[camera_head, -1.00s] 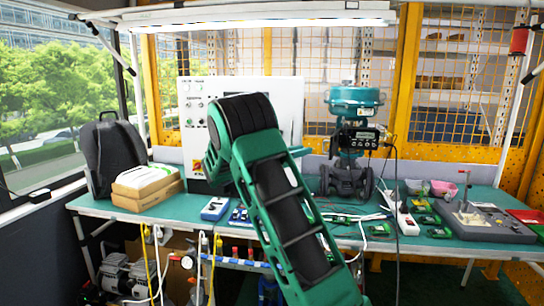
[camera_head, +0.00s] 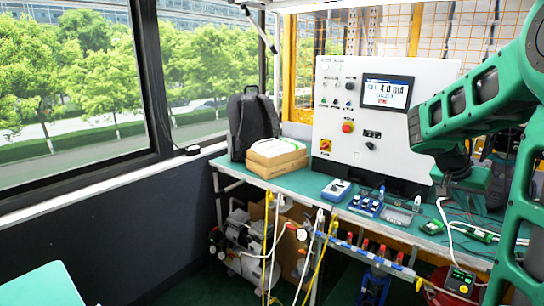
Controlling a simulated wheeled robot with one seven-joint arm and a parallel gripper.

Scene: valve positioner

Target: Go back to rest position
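My green arm stands at the right edge of the head view. Its upper link rises there, and the forearm reaches left and ends in front of the control box's right side. A dark wrist part hangs from its end, where my gripper (camera_head: 454,168) seems to be. Its fingers cannot be made out against the dark things behind, nor whether it holds anything. The valve and its positioner are not clearly visible behind the arm.
The white control box (camera_head: 345,158) with a lit display stands on the green workbench (camera_head: 300,183). Left of it are cardboard boxes (camera_head: 276,158) and a black backpack (camera_head: 252,122). A blue device (camera_head: 336,190) and several small parts lie in front. A teal surface (camera_head: 40,287) is at lower left.

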